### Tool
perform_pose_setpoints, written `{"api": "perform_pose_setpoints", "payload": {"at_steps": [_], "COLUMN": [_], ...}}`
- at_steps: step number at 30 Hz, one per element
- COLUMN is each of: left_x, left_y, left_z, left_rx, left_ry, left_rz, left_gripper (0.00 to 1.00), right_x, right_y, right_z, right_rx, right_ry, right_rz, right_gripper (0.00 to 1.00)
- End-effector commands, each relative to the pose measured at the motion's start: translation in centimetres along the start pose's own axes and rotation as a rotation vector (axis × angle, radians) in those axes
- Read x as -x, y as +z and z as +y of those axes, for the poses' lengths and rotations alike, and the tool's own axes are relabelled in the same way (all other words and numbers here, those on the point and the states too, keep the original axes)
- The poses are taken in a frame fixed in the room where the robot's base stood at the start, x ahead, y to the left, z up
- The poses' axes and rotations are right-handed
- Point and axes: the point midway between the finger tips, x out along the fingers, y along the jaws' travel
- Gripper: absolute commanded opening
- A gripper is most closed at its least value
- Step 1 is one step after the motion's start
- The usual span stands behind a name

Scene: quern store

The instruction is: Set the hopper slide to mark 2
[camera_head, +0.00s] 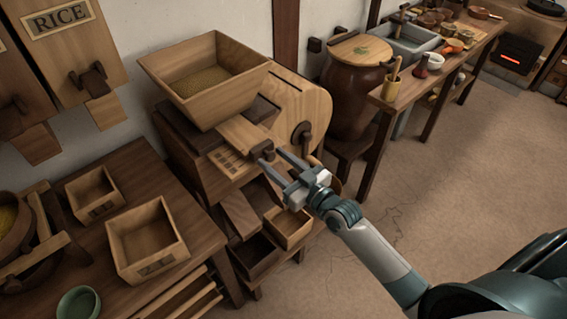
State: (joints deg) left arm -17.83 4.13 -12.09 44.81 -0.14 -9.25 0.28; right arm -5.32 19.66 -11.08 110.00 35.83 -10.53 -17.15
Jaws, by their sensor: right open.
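A wooden hopper (205,98) with grain in it sits on top of a wooden machine. A pale slide board (240,132) sticks out below the hopper toward the right. A dark knob (261,149) is at its outer end. A panel with dark marks (229,160) lies beside the slide; the marks are too small to read. My right gripper (272,157) is open, its fingertips close to the knob. I cannot tell whether they touch it or lie around it. My left gripper is not in view.
The machine's rounded side has a dark crank (300,137). Small wooden boxes (287,228) stand below. A table at left holds two open boxes (147,242) and a green bowl (78,303). A lidded barrel (352,90) stands behind. The floor at right is clear.

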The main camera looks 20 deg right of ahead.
Motion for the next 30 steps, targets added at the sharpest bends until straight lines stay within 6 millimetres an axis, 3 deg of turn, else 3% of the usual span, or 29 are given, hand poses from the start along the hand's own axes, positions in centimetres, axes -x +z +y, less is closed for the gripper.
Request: {"api": "perform_pose_setpoints", "payload": {"at_steps": [7, 12, 30], "left_x": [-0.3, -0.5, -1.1], "left_y": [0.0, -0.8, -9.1], "left_z": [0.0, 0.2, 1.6], "left_rx": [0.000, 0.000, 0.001], "left_ry": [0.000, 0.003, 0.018], "left_rz": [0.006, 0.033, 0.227], "left_gripper": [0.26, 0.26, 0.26], "right_x": [1.3, 3.5, 13.8], "right_y": [0.2, 0.3, 0.3], "right_z": [0.0, 0.0, 0.0], "right_rx": [0.000, 0.000, 0.001], "right_ry": [0.000, 0.000, 0.000], "right_rz": [-0.001, -0.002, -0.003], "right_gripper": [0.43, 0.43, 0.43]}}
